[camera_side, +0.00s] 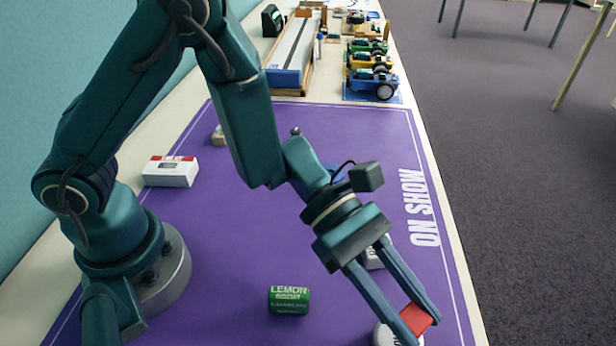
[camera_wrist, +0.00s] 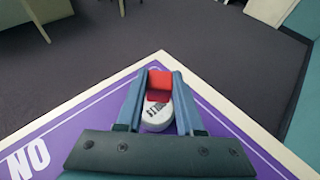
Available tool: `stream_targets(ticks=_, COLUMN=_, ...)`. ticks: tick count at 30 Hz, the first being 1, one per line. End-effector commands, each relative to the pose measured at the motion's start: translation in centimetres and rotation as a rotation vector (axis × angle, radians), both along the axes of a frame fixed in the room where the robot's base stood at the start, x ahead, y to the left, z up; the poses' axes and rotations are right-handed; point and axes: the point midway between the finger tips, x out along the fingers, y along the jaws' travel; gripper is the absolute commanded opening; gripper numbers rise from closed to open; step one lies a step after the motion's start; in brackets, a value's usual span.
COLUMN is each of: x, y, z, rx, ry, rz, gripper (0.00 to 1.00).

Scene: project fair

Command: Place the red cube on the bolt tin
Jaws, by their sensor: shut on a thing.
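My gripper (camera_side: 418,322) is shut on the red cube (camera_side: 416,318), which sits between the fingertips at the lower right of the side view. In the wrist view the red cube (camera_wrist: 160,80) also shows between the fingers (camera_wrist: 160,76). A round white tin (camera_side: 382,336) lies beside and below the fingertips, partly hidden by them and cut by the frame edge. In the wrist view this white tin (camera_wrist: 157,116) has dark lettering, too small and covered to read surely. I cannot tell whether the cube touches it.
Another pale object (camera_side: 373,260) is half hidden behind my fingers. A green lemon can (camera_side: 288,300) lies on the purple mat (camera_side: 235,255). A white and red box (camera_side: 171,171) stands at the left. Model cars (camera_side: 371,82) stand beyond the mat. The table edge is close at right.

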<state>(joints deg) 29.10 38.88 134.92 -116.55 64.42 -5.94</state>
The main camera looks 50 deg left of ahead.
Motion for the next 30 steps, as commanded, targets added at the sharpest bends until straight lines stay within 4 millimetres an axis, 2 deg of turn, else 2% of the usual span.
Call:
stream_targets(ticks=9, x=0.0, y=0.0, z=-3.5, rx=0.0, ry=0.003, rz=0.0, gripper=0.0)
stream_targets(ticks=22, x=0.0, y=0.0, z=-4.0, rx=0.0, ry=0.001, rz=0.0, gripper=0.0)
stream_targets(ticks=23, x=0.0, y=0.0, z=-4.0, rx=-0.001, ry=0.001, rz=0.0, gripper=0.44)
stream_targets(ticks=24, x=0.0, y=0.0, z=-3.9, rx=-0.001, ry=0.0, rz=0.001, gripper=0.59)
stream_targets(ticks=25, x=0.0, y=0.0, z=-3.9, rx=-0.001, ry=0.0, rz=0.0, gripper=0.66)
stream_targets(ticks=30, x=0.0, y=0.0, z=-3.9, rx=-0.001, ry=0.001, rz=0.0, gripper=0.66)
